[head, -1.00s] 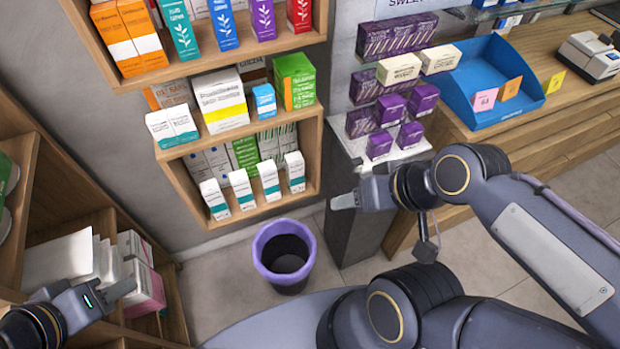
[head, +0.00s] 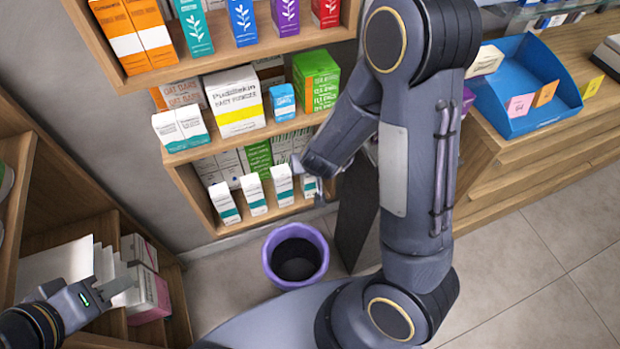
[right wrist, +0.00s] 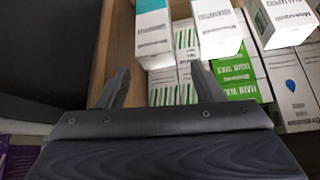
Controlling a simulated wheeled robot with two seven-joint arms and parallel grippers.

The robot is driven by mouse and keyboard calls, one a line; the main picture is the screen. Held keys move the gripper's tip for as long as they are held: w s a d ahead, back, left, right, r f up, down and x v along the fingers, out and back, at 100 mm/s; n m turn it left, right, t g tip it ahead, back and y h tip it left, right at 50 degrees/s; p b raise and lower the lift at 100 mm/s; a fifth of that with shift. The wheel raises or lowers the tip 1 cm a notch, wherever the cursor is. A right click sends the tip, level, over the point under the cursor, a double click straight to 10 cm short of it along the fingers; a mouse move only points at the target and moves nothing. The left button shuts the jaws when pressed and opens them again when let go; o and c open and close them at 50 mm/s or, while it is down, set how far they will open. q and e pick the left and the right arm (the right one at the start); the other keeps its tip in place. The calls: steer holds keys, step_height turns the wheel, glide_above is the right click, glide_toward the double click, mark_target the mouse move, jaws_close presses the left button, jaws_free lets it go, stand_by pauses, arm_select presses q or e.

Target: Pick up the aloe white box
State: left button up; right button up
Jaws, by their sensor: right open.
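White boxes with teal bands stand in a row at the front of the lower shelf, among them a left one (head: 223,204), a middle one (head: 253,195) and a right one (head: 282,186). I cannot read "aloe" on any label. My right gripper (head: 308,178) is at the right end of this row and partly hides a further box there. In the right wrist view its jaws (right wrist: 162,88) are open and empty, with white boxes (right wrist: 216,28) just beyond the fingertips. My left gripper (head: 118,291) is at the lower left by white packages, its jaw opening unclear.
The wooden lower shelf (head: 205,213) has side walls, and green Hair Wax boxes (right wrist: 235,80) lie behind the row. A purple bin (head: 295,255) stands on the floor below. A counter with a blue tray (head: 525,85) is at the right. My right arm hides the purple boxes' stand.

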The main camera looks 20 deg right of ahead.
mark_target(310, 178)
steer(key=x, duration=0.2)
steer(key=b+x, duration=0.1)
steer(key=x, duration=0.2)
steer(key=b+x, duration=0.1)
steer(key=x, duration=0.2)
steer(key=shift+w+d+r, duration=0.15)
steer(key=shift+d+r, duration=0.05)
steer(key=shift+d, duration=0.05)
steer(key=c, duration=1.1)
steer(key=shift+r, duration=0.1)
steer(key=shift+c, duration=0.2)
